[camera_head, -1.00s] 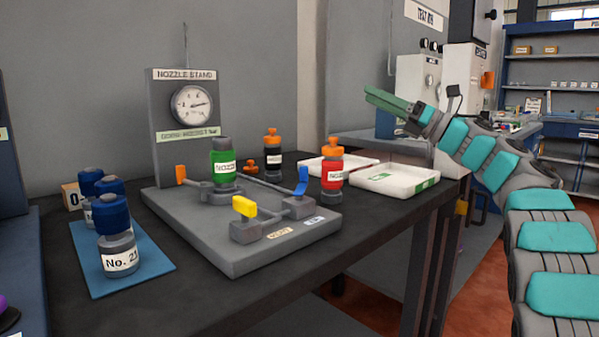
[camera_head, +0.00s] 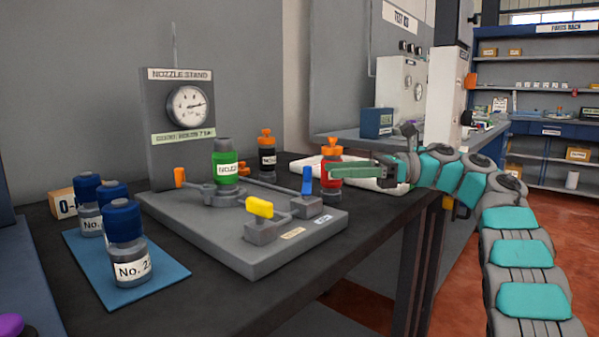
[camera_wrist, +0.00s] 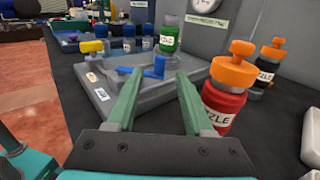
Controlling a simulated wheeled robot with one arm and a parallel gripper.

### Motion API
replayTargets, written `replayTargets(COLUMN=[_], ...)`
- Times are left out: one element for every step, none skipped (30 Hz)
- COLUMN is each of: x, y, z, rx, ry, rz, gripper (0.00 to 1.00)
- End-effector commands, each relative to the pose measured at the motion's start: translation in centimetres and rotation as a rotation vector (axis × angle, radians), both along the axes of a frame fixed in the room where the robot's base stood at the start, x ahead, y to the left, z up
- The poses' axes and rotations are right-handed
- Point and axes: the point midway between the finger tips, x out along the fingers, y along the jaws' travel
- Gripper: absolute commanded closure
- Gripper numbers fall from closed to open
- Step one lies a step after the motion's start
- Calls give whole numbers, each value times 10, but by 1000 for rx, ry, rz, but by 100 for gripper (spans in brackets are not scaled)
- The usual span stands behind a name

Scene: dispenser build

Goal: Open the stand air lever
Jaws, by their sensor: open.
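The nozzle stand's grey base plate (camera_head: 190,228) carries a blue lever (camera_head: 307,182) and a yellow lever (camera_head: 260,208), each on a grey valve block. The small labels before them are too blurred to read, so I cannot tell which is air. The blue handle sticks up in the head view. My gripper (camera_head: 337,169) is open and empty, pointing left, right of the blue lever. In the wrist view the blue lever (camera_wrist: 155,67) shows just beyond and between my open fingertips (camera_wrist: 160,75), with no visible contact.
A red bottle (camera_head: 331,182) with orange cap stands close beside my fingers; it shows large in the wrist view (camera_wrist: 226,98). A green bottle (camera_head: 224,165) stands on the stand, a black one (camera_head: 267,158) behind. Blue-capped bottles (camera_head: 124,235) stand on a blue mat. A white tray (camera_head: 365,180) lies behind my gripper.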

Motion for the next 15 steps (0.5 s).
replayTargets(x=[-1,-2,-3,-3,-4,-5,-6,-7,-7,-8,-8,-10,-11,-11,-12], y=[5,8,12,15,18,22,26,30,34,38,41,45,49,53,57], z=[0,0,0,0,0,0,1,1,1,1,1,1,1,1,1], rx=[-1,-1,-1,-2,-3,-2,-2,-1,0,-1,-1,-1,-2,-2,-2], ry=[1,1,2,3,3,2,2,2,2,4,4,2,1,1,1], rz=[1,1,1,1,0,-1,1,1,0,0,0,-1,0,1,1], gripper=[48,48,48,48,48,48,48,48,48,48,48,48,48,48,48])
